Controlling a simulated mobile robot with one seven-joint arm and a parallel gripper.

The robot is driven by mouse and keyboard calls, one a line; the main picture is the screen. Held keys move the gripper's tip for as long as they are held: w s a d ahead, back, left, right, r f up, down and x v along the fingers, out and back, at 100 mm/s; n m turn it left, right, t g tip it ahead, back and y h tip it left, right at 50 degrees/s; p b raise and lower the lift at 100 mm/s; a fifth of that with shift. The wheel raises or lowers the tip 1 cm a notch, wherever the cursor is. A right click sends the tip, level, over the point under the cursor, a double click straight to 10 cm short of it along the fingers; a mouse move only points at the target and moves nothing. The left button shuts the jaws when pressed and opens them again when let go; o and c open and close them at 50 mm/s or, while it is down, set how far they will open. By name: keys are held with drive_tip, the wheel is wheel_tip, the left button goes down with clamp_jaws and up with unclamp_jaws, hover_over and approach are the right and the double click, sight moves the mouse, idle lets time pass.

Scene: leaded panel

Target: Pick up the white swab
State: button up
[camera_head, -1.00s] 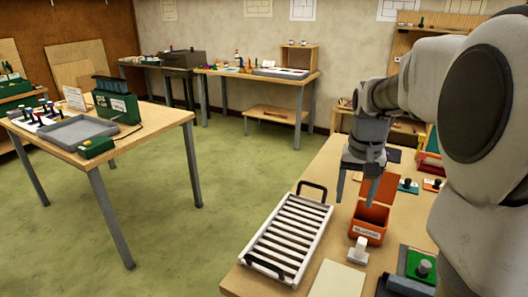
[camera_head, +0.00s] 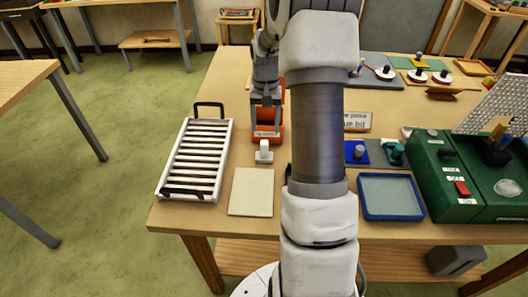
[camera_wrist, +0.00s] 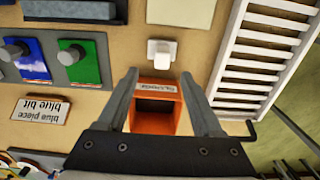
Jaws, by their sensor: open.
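The white swab (camera_head: 264,152) is a small white block with a raised knob. It stands on the table just in front of the orange box (camera_head: 267,137), left of my arm. In the wrist view the swab (camera_wrist: 161,52) lies beyond my fingertips, apart from them. My gripper (camera_head: 266,104) is open and empty, over the orange box. In the wrist view my gripper (camera_wrist: 160,74) has its two fingers spread, with the labelled orange box (camera_wrist: 155,106) showing between them. In the head view my arm covers the middle of the table.
A white slatted rack (camera_head: 198,155) with black handles stands left of the swab. A cream sheet (camera_head: 251,192) lies in front of it.

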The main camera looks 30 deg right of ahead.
sight(264, 142)
drive_tip(key=shift+w+a+f+p, duration=0.1)
drive_tip(key=shift+f+p, duration=0.15)
drive_tip(key=shift+f, duration=1.75)
drive_tip(key=shift+a+f+p, duration=0.1)
drive_tip(key=shift+f+p, duration=0.1)
drive_tip(key=shift+f, duration=1.8)
clamp_jaws()
